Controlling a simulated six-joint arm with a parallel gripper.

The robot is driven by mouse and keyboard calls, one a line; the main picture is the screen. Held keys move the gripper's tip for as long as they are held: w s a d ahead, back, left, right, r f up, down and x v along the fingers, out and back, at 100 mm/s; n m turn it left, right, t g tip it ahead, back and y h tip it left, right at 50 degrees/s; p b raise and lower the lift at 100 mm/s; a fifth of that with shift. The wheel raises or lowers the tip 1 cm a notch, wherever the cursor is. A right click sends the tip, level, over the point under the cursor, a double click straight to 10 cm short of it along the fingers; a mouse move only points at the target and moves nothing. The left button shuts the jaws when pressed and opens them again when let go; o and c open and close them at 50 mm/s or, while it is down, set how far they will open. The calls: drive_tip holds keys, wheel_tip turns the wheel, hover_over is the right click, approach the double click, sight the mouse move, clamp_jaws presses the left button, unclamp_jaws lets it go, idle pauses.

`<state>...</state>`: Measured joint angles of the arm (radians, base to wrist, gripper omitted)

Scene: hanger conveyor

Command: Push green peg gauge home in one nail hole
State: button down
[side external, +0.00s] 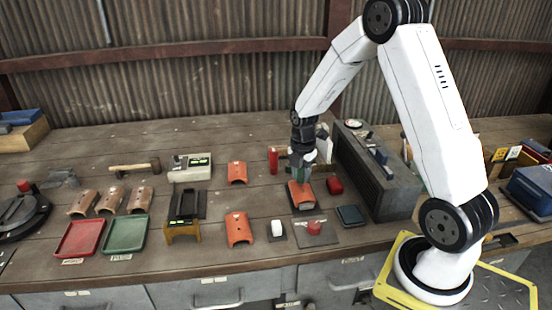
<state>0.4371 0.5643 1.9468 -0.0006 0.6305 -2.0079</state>
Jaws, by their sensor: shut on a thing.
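My gripper (302,172) points down at the right of the bench, shut on the green peg gauge, of which only a little green shows at the fingertips. It is directly over an orange curved tile (301,196) that sits on a dark support. The gauge's lower end is at or just above the top of this tile; I cannot tell whether it is in a nail hole. The nail holes are too small to make out here. Two more orange tiles (237,172) (239,229) lie to the left.
A red block (335,185) and a large grey box (378,180) stand close on the right. A red cylinder (273,160) is just left of my gripper. A white piece (277,228) and a red piece (314,228) are in front. Red (62,252) and green (108,247) trays lie far left.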

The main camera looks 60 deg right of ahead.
drive_tip(key=shift+f, duration=0.6)
drive_tip(key=c, duration=0.5)
unclamp_jaws()
drive_tip(key=shift+c, duration=0.2)
drive_tip(key=o, duration=0.5)
drive_tip(key=shift+o, duration=0.2)
drive_tip(key=shift+r, duration=0.2)
drive_tip(key=shift+r, duration=2.85)
drive_tip(key=shift+a, duration=0.1)
